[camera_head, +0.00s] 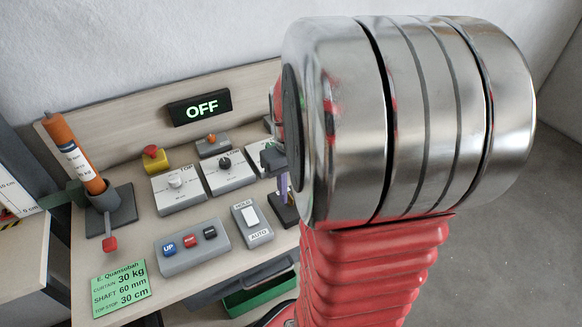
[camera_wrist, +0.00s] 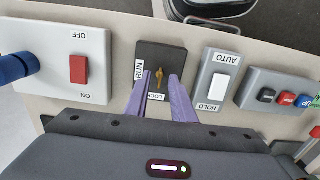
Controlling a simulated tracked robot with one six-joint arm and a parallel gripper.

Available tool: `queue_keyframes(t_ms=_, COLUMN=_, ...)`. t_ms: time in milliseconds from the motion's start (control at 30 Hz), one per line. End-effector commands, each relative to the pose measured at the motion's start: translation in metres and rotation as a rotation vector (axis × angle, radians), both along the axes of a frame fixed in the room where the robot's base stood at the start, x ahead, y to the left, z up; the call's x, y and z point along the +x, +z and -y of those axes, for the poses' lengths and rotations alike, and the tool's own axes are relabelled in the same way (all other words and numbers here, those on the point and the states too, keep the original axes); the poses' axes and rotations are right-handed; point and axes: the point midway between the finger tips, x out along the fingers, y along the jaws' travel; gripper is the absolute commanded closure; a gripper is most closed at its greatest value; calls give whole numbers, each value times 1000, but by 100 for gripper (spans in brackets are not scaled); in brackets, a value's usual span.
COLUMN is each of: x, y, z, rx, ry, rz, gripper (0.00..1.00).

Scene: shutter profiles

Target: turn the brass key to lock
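The brass key (camera_wrist: 159,77) sits in a dark switch plate (camera_wrist: 176,54) in the wrist view. A RUN label is at the plate's left and a LOCK label is below the key. The key looks roughly upright in the picture, in line with the LOCK label. My gripper (camera_wrist: 161,76) has its two purple fingers apart, one on each side of the key. Gaps show between the fingers and the key, so I see no contact. In the head view my arm hides most of the gripper, and a purple finger shows above the dark plate (camera_head: 284,212). The key is hidden there.
A HOLD/AUTO rocker (camera_wrist: 216,83) is close right of the plate, with a push-button box (camera_wrist: 280,94) beyond. A red ON/OFF switch (camera_wrist: 78,69) is to the left. In the head view, an OFF display (camera_head: 202,107) and an orange cylinder (camera_head: 74,152) stand on the bench.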

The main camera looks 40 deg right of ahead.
Motion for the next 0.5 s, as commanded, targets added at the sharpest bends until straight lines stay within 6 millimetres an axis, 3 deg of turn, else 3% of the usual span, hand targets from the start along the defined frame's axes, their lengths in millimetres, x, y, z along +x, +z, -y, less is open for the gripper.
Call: queue_keyframes(t_ms=500, x=0, y=86, z=1, rx=-2, ry=0, rz=3, gripper=77)
